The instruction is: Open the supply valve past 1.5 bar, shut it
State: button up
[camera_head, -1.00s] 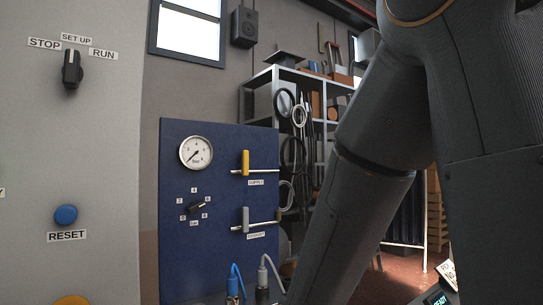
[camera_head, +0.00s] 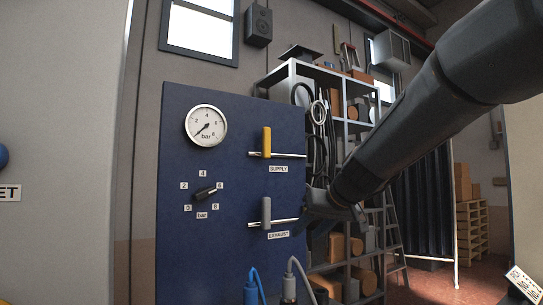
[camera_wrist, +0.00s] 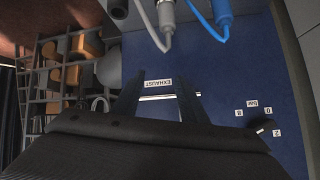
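The supply valve (camera_head: 266,142) on the blue panel (camera_head: 230,265) has an upright yellow handle, crosswise to its horizontal pipe. Below it, the exhaust valve (camera_head: 266,212) has an upright grey handle. The round gauge (camera_head: 206,125) has its needle at the lower left, near zero. My gripper (camera_head: 312,208) is right of the exhaust valve, near the right end of its pipe and lower than the supply valve. In the wrist view my gripper (camera_wrist: 158,88) has its fingers apart, with the upside-down EXHAUST label visible between them. The supply valve is not visible there.
A selector knob (camera_head: 204,192) is left of the valves. Blue and grey hose connectors (camera_head: 289,280) stand at the panel's bottom. A metal shelf (camera_head: 331,78) with boxes and hoses is behind and right. A grey cabinet (camera_head: 60,120) is at the left.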

jog(key=w+a+r+n+t+y+b, duration=0.1)
jog(key=w+a+r+t+b, duration=0.1)
jog(key=r, duration=0.5)
jog(key=w+a+r+n+t+y+b, duration=0.1)
jog(key=w+a+r+y, duration=0.15)
jog(key=r, duration=0.55)
jog(key=n+t+y+b, duration=0.2)
jog(key=t+b, duration=0.1)
send_near(268, 130)
jog(key=x, duration=0.2)
jog(key=shift+h, duration=0.25)
jog(key=shift+p+x, duration=1.5)
jog(key=shift+x, duration=2)
jog(key=shift+a, duration=0.1)
grip_shut()
